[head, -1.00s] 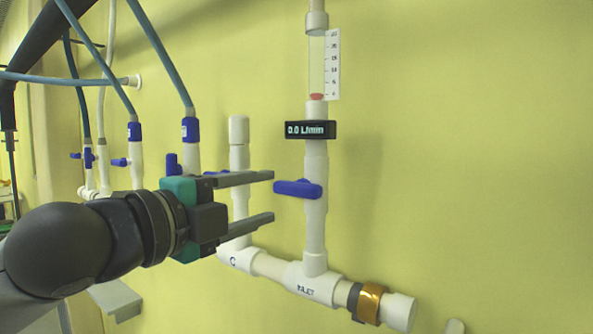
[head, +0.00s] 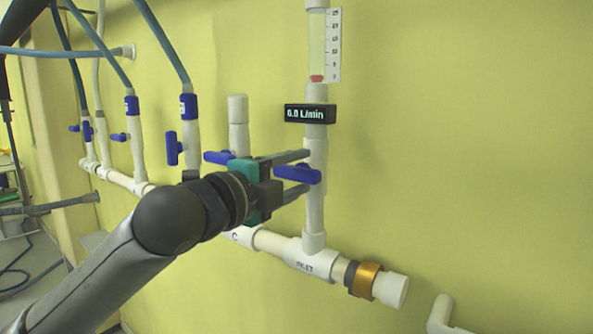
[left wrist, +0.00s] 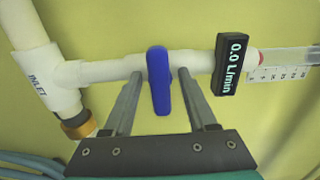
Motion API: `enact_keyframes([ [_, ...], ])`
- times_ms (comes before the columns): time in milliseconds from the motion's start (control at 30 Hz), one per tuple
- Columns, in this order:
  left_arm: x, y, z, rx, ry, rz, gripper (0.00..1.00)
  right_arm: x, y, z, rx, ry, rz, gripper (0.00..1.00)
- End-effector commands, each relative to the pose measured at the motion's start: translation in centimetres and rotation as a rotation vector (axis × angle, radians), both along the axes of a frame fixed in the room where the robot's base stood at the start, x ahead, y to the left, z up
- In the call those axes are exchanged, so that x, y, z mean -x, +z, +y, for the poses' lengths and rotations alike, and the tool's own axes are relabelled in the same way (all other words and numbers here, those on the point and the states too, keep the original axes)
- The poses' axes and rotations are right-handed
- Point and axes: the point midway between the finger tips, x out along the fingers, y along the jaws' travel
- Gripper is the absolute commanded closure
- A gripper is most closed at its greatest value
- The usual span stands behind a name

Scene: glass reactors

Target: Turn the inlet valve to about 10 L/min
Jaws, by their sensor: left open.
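The inlet valve's blue handle (head: 297,174) sits on the white vertical pipe above the tee marked INLET (head: 314,259). My left gripper (head: 306,171) is open, with its fingers reaching the pipe above and below the handle. In the left wrist view the blue handle (left wrist: 159,80) stands between the two open fingers (left wrist: 157,92), with a gap on each side. The flow display (head: 309,114) reads 0.0 L/min, also in the left wrist view (left wrist: 231,64). The red float (head: 317,78) rests at the bottom of the scaled tube. My right gripper is not in view.
A capped pipe with another blue handle (head: 219,157) stands just left of the inlet pipe. Further left are several hose-fed pipes with blue valves (head: 172,148). A gold band (head: 364,280) circles the lower pipe. The yellow wall (head: 470,150) right of the inlet is mostly clear.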

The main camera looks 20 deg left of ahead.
Motion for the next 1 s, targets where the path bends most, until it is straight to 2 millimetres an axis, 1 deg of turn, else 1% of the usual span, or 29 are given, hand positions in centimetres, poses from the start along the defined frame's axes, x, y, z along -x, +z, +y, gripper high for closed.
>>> enact_keyframes([
  [233,-0.08,0.00,-0.03,-0.001,0.000,0.000,0.43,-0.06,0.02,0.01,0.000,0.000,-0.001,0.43],
  [267,-0.08,0.00,-0.03,-0.001,0.000,0.000,0.44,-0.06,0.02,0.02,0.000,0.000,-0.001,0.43],
  [767,-0.07,-0.01,-0.01,0.000,0.001,0.000,1.00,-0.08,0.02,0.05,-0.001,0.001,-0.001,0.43],
  [1000,-0.07,-0.01,-0.01,0.000,0.001,0.001,1.00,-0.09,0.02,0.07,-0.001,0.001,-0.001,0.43],
])
